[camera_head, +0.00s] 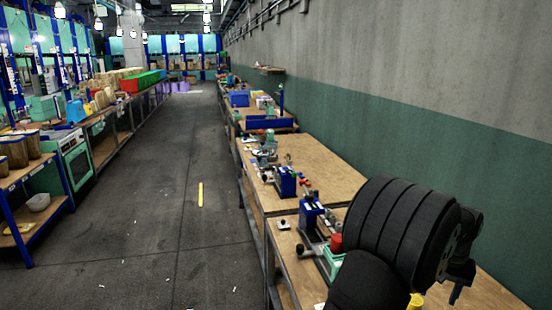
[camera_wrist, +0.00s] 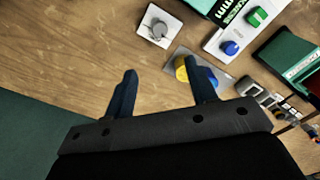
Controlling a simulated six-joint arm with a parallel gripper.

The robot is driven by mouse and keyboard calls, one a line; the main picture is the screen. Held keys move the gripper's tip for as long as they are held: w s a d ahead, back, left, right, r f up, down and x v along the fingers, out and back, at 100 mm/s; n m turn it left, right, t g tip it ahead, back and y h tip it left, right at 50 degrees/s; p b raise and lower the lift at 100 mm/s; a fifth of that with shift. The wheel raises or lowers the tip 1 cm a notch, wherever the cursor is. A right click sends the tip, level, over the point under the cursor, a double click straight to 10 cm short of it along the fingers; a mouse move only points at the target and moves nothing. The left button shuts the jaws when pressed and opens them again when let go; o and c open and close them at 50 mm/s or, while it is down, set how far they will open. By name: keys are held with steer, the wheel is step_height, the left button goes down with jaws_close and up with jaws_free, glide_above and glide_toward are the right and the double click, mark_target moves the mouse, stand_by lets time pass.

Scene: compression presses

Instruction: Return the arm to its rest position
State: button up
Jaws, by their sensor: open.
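My arm, dark and ribbed, fills the lower right of the head view and hangs over the workbench (camera_head: 490,292). My gripper shows only in part there, with a blue finger pointing down at the right.
The wrist view shows a white plate with a grey knob (camera_wrist: 158,28), a panel with green and blue buttons (camera_wrist: 230,47), and a green machine (camera_wrist: 290,62). In the head view, blue presses (camera_head: 286,182) stand along the bench beside the wall (camera_head: 400,75). The aisle floor (camera_head: 180,240) is clear.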

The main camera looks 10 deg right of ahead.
step_height(320, 180, down, 17)
steer(key=shift+f, duration=0.15)
steer(key=shift+r+m, duration=0.25)
steer(key=shift+m, duration=0.25)
steer(key=m, duration=0.3)
steer(key=shift+m, duration=0.4)
steer(key=m, duration=0.7)
steer(key=shift+r, duration=0.8)
steer(key=shift+o, duration=0.5)
